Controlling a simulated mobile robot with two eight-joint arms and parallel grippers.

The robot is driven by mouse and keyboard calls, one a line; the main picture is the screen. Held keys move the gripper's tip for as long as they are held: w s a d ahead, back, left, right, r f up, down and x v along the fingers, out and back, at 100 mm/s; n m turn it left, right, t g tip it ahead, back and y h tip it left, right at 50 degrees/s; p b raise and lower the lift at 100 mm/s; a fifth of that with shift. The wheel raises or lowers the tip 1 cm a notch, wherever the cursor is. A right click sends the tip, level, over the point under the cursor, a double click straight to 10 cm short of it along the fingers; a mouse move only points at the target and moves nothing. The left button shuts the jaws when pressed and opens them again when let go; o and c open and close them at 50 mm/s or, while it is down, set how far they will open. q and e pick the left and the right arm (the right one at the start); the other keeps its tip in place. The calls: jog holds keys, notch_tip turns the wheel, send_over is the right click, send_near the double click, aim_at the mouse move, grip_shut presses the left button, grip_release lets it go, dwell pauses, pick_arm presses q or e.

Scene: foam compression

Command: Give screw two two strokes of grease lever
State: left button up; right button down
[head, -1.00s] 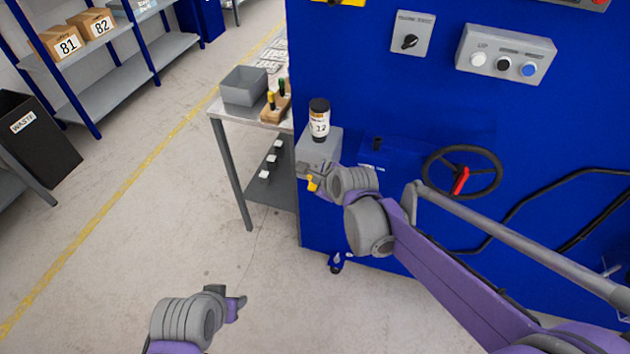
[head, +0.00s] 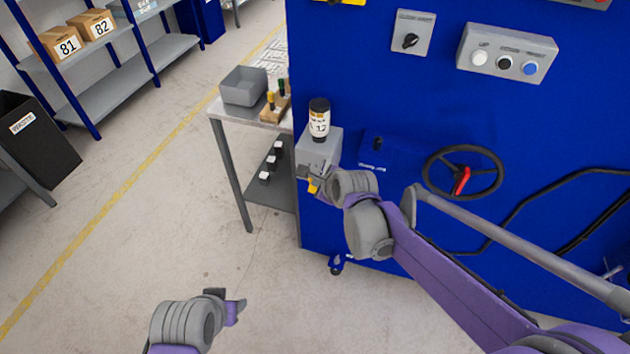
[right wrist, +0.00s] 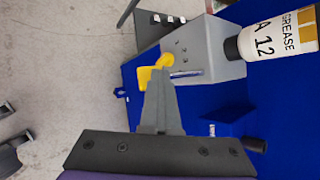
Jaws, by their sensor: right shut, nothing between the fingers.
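The grey grease unit (head: 318,149) is fixed to the left edge of the blue machine, with a grease cartridge (head: 319,121) marked 12 upright on top. In the right wrist view the cartridge (right wrist: 272,39) reads GREASE A 12. The yellow lever (right wrist: 155,70) sticks out from the grease unit (right wrist: 205,50). My right gripper (right wrist: 160,92) is shut and empty, its fingertips at the yellow lever; whether they touch it I cannot tell. The lever shows small beside the right gripper (head: 312,181) in the head view. My left gripper (head: 238,304) is over the floor, its jaws unclear. No screw marked two is identifiable.
The blue machine (head: 390,100) carries a handwheel (head: 462,172) and a control box (head: 507,52) to the right. A side table (head: 228,112) with a grey bin (head: 244,86) stands left of the unit. Open floor lies at left.

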pick_arm(q)
jog(key=shift+r, duration=0.1)
pick_arm(e)
jog(key=shift+r, duration=0.1)
dwell(0.3)
pick_arm(q)
jog(key=shift+w+r+p, duration=0.2)
jog(key=shift+r+p, duration=0.4)
jog(key=shift+w+r+p, duration=0.15)
jog(key=shift+r+p, duration=0.4)
jog(key=shift+r, duration=0.05)
pick_arm(e)
jog(key=shift+r, duration=1.6)
jog(key=shift+r+p, duration=0.3)
jog(key=shift+r, duration=0.2)
pick_arm(q)
jog(key=r+p, duration=0.1)
jog(key=r, duration=0.1)
jog(key=w+r+p, duration=0.1)
jog(key=shift+w+r, duration=0.15)
jog(key=shift+r, duration=0.25)
pick_arm(e)
notch_tip(320, 180, up, 4)
jog(key=shift+r, duration=0.1)
